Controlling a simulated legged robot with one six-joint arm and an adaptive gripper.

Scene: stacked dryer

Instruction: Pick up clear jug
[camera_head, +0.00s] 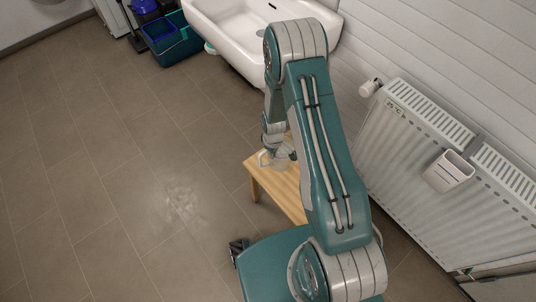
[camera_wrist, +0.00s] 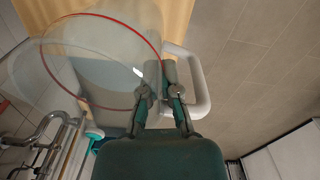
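The clear jug (camera_head: 281,160) is on a wooden stool (camera_head: 261,171), partly hidden by my arm in the head view. In the wrist view the jug (camera_wrist: 85,70) fills the upper left. It is see-through, with a thin red line around its rim and a whitish handle (camera_wrist: 201,85) on the right. My gripper (camera_wrist: 160,72) is at the handle side of the rim. Its two fingertips are close together, one on the jug-body side and one by the handle loop. Whether they press on the jug wall cannot be told.
A white sink (camera_head: 235,35) is on the wall behind the stool. A radiator (camera_head: 420,150) with a white holder (camera_head: 449,171) is at right. Blue and green bins (camera_head: 170,38) stand at the back. The tiled floor at left is clear.

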